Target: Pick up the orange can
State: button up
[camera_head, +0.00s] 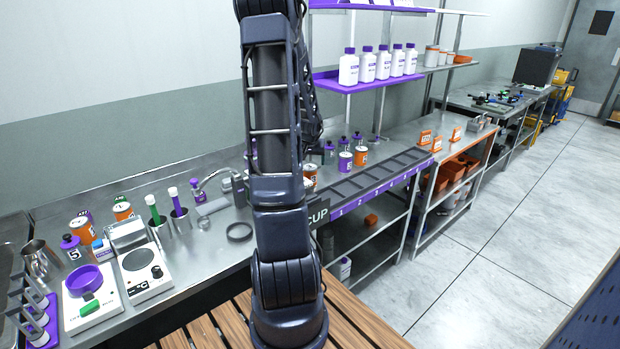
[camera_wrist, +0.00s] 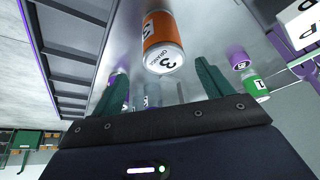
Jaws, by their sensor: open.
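In the wrist view an orange can (camera_wrist: 162,35) with a white band marked "3" and "ORANGE" is ahead of my gripper (camera_wrist: 162,68), in line with the gap between its two green fingers. The fingers are apart with nothing between them, and I see no contact with the can. In the head view orange cans stand near the tray (camera_head: 361,156), beside my arm (camera_head: 310,172) and at the left of the bench (camera_head: 83,230). I cannot tell for certain which one the wrist view shows. My gripper is hidden behind my arm in the head view.
A grey compartment tray (camera_head: 372,180) with a purple numbered edge runs along the bench front. A purple can (camera_head: 345,161) stands by it. A purple shelf (camera_head: 350,80) with white bottles is above. A green-labelled container (camera_wrist: 258,88) is right of my fingers in the wrist view.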

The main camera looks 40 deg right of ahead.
aim_at(310, 167)
jog(key=shift+a+x, duration=0.2)
jog(key=shift+x, duration=4.05)
jog(key=shift+w, duration=0.15)
jog(key=c, duration=1.3)
jog(key=shift+r, duration=0.1)
